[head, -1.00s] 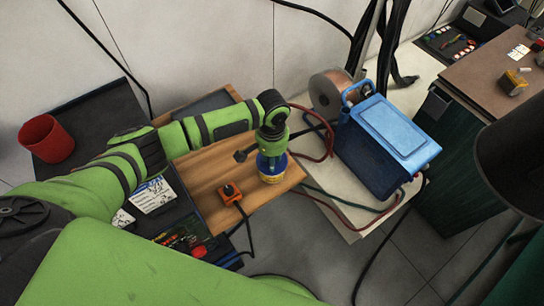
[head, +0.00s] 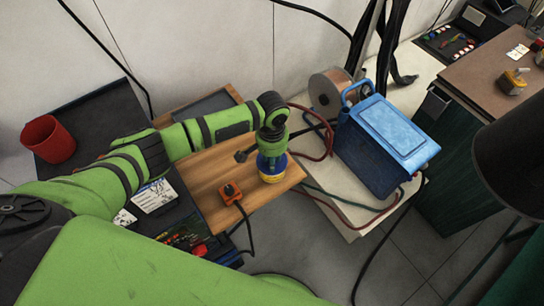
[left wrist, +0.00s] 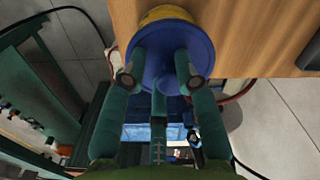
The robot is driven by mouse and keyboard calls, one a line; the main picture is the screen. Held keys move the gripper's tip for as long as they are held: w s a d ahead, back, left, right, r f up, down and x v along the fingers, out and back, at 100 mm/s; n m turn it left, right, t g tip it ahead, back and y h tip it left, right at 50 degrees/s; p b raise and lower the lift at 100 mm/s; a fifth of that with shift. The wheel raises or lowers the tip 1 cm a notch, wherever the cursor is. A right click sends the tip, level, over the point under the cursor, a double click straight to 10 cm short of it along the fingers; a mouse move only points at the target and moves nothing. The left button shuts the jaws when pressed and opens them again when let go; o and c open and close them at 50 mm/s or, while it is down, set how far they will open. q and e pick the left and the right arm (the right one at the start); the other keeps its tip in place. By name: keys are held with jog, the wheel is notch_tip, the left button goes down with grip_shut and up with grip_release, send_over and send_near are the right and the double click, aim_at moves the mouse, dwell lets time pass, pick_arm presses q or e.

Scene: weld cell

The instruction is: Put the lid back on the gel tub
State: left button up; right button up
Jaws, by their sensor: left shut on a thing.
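The gel tub (head: 271,179) shows as a yellow body near the right end of the wooden board; it also shows in the left wrist view (left wrist: 166,14). The blue lid (left wrist: 165,48) lies over the tub, and in the head view the lid (head: 262,164) sits right above the yellow part. I cannot tell if the lid is fully seated. My left gripper (left wrist: 163,84) is shut on the lid from above, its fingers at the lid's edge. It hides part of the lid in the head view (head: 271,155). My right gripper is not in view.
The wooden board (head: 207,176) also carries an orange box with a black knob (head: 230,193). A blue welding machine (head: 385,145) stands to the right with cables and a wire spool (head: 329,92). A red cup (head: 47,139) stands at the far left.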

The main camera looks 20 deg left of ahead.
pick_arm(q)
jog(key=shift+p, duration=0.35)
dwell(0.7)
dwell(0.4)
jog(key=o, duration=1.6)
jog(key=shift+r+p, duration=2.5)
jog(key=shift+p, duration=0.4)
jog(key=shift+r+p, duration=0.6)
jog(key=shift+r, duration=0.35)
